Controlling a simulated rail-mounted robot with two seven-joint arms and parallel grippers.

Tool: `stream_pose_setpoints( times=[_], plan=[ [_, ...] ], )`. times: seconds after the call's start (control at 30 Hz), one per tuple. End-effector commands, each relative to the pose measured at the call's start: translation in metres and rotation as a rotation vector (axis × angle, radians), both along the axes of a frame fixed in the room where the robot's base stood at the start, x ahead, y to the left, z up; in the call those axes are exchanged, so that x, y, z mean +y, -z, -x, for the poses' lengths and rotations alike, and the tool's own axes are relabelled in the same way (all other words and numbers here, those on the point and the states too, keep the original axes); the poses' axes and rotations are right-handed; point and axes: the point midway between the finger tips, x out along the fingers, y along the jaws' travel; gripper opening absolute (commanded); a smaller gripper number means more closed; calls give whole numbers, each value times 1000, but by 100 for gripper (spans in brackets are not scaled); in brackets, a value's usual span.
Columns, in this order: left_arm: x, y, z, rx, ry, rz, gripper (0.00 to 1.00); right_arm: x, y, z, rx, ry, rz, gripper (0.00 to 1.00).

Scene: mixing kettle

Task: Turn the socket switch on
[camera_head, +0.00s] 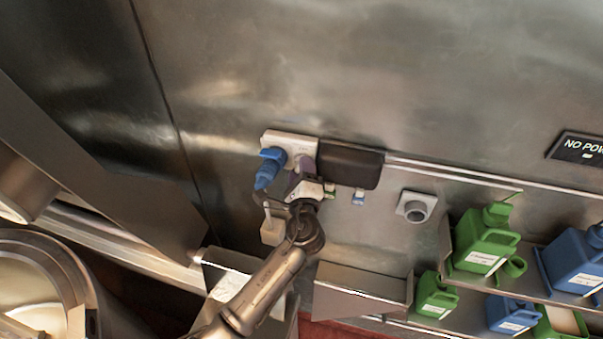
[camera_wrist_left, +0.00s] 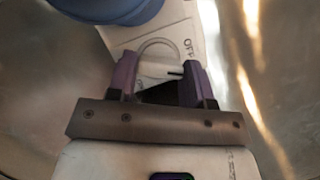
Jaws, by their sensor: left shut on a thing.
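The white socket (camera_head: 289,141) is fixed to the steel wall in the head view, with a blue plug (camera_head: 268,168) in its left part. In the left wrist view the white socket plate (camera_wrist_left: 178,30) carries the word OFF beside a pale switch knob (camera_wrist_left: 158,69). My left gripper (camera_head: 301,171) is at the right part of the socket. In the left wrist view its purple fingers (camera_wrist_left: 158,78) are shut on the switch knob, one on each side. In the head view the gripper hides the knob. My right gripper is not in view.
A black box (camera_head: 349,166) sits right of the socket, close to my left gripper. The blue plug (camera_wrist_left: 105,8) is close to the fingers. A grey round fitting (camera_head: 416,207) and green (camera_head: 482,240) and blue (camera_head: 578,262) jugs are at right. A metal vessel (camera_head: 45,275) stands lower left.

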Motion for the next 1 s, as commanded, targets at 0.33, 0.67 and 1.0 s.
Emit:
stream_pose_setpoints(
  times=[0.33, 0.67, 1.0],
  plan=[
    [1, 1, 0, -28, -1, -94, 23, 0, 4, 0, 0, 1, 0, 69],
    [1, 1, 0, -30, -1, -102, 23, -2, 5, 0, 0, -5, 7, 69],
    [0, 0, 0, -31, -1, -102, 68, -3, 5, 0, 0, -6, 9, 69]
  ],
)
